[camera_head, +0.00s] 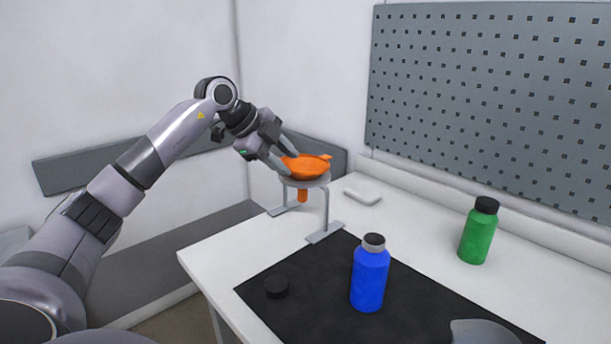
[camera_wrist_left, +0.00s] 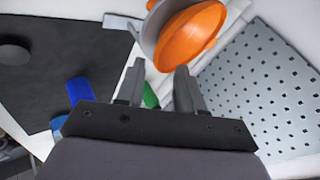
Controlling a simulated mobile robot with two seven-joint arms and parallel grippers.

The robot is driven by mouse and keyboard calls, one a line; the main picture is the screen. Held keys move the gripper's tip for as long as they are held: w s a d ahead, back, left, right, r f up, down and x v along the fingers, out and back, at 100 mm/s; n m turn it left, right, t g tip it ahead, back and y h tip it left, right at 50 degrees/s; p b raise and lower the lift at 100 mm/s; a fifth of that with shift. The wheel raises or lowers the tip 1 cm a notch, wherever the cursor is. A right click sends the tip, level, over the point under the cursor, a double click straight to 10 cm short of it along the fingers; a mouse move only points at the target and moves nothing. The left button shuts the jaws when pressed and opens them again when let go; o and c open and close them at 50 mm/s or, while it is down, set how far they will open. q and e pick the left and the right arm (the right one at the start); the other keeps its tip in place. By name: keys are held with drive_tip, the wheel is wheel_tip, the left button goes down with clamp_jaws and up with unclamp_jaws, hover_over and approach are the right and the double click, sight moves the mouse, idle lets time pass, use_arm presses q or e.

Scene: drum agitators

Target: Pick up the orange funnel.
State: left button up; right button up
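The orange funnel (camera_head: 306,168) sits upright in the ring of a grey metal stand (camera_head: 325,205), with its spout showing below the ring. In the left wrist view the funnel (camera_wrist_left: 190,35) lies just beyond the fingertips. My left gripper (camera_head: 288,163) is at the left side of the funnel's rim, with its fingers apart. The left wrist view shows a clear gap between the fingers (camera_wrist_left: 160,75) and nothing held there. In the head view I cannot tell whether a finger touches the rim. My right gripper is not clearly in view.
A blue bottle (camera_head: 369,275) without its cap stands on a black mat (camera_head: 320,285), with a black cap (camera_head: 276,287) to its left. A green bottle (camera_head: 478,232) stands at the right. A small white object (camera_head: 363,195) lies behind the stand. A grey pegboard (camera_head: 490,90) is behind the table.

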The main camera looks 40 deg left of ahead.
sight(303, 175)
use_arm(q)
drive_tip(key=x, duration=0.3)
drive_tip(key=shift+w+d+f, duration=0.1)
drive_tip(key=shift+d, duration=0.1)
clamp_jaws()
use_arm(e)
drive_tip(key=shift+r, duration=0.25)
